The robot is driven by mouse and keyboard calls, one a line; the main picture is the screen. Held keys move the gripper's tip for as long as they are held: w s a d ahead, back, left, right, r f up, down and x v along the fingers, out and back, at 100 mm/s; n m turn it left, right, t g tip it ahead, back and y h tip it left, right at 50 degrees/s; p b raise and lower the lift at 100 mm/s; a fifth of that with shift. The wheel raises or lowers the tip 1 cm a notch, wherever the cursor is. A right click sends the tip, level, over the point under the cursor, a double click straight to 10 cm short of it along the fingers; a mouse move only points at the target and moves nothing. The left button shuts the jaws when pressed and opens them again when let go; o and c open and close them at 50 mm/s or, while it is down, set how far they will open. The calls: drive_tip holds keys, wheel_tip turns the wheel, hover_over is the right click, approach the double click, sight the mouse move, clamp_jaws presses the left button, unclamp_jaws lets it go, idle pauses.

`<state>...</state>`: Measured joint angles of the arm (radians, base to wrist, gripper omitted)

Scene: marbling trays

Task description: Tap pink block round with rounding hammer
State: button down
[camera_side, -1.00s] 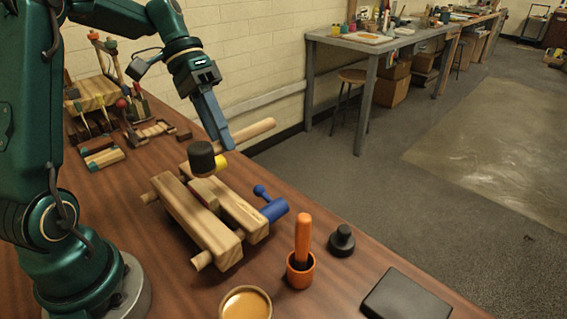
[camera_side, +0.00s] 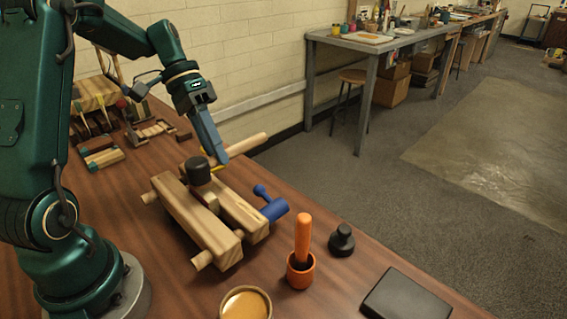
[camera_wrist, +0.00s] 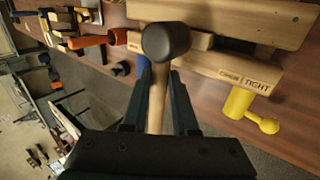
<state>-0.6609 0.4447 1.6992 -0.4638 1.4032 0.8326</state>
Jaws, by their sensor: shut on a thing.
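My gripper (camera_side: 222,156) is shut on the wooden handle (camera_side: 248,144) of a hammer with a black round head (camera_side: 196,171). In the wrist view my gripper (camera_wrist: 157,82) has the handle (camera_wrist: 157,105) between its fingers, and the head (camera_wrist: 166,41) lies just beyond them. The head is over the gap of a two-beam wooden vise (camera_side: 190,212) and looks low on it; I cannot tell whether it touches. I cannot clearly make out the pink block; the head covers part of the gap. The vise also shows in the wrist view (camera_wrist: 235,65).
A blue handle (camera_side: 274,209) sticks out of the vise's right side, and a yellow one (camera_wrist: 239,101) shows in the wrist view. An orange mallet (camera_side: 302,240), black knob (camera_side: 342,240), dark slab (camera_side: 406,298) and bowl (camera_side: 246,305) stand nearer. Tools crowd the table's far end.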

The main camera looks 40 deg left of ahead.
drive_tip(key=shift+f, duration=0.6)
drive_tip(key=shift+r, duration=0.2)
idle(0.4)
drive_tip(key=shift+r, duration=0.45)
drive_tip(key=shift+f, duration=0.5)
idle(0.5)
drive_tip(key=shift+r, duration=2.5)
drive_tip(key=shift+a+f, duration=0.4)
drive_tip(key=shift+f, duration=0.3)
drive_tip(key=shift+a+f, duration=0.45)
drive_tip(key=shift+f, duration=0.2)
drive_tip(key=shift+a+f, duration=0.4)
drive_tip(key=shift+f, duration=0.3)
